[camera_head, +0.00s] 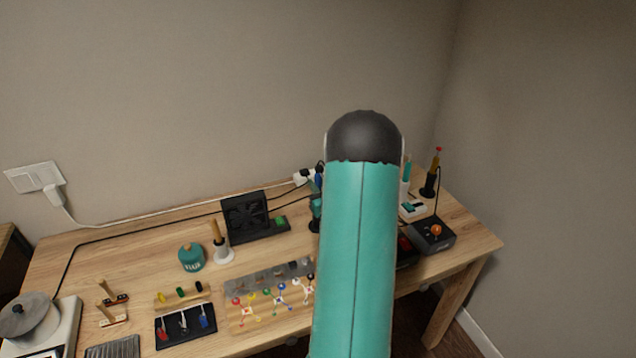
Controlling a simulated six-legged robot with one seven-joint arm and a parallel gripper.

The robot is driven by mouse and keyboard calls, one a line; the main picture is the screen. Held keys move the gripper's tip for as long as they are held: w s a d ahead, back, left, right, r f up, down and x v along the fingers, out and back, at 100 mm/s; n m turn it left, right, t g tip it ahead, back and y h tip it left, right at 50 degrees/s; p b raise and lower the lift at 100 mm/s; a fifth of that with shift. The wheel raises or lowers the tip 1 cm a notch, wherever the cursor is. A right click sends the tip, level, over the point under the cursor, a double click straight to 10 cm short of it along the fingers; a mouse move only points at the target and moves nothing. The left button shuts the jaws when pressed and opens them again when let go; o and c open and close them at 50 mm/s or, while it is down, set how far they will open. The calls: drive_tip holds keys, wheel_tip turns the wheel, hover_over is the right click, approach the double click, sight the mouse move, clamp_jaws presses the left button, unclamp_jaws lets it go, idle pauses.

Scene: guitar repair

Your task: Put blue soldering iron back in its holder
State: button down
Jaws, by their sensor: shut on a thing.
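The blue soldering iron (319,182) shows as a narrow upright blue piece at the left edge of my raised teal arm. My gripper (316,208) is mostly hidden behind that arm; only a small teal part shows, just below the blue piece. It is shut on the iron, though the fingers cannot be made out. A dark base (314,227), which looks like the holder, stands just below on the table. Whether the iron's tip is inside it or above it is hidden.
On the wooden table (140,246), a black fan unit (247,217), white holder (222,250) and teal jar (191,257) stand left. A black holder with a yellow iron (434,165) and a dark station (431,236) stand right. My arm hides the middle. Cables run along the back.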

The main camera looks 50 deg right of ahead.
idle(0.3)
drive_tip(key=shift+f, duration=0.8)
drive_tip(key=c, duration=0.6)
unclamp_jaws()
drive_tip(key=shift+r, duration=0.15)
drive_tip(key=shift+r, duration=5.35)
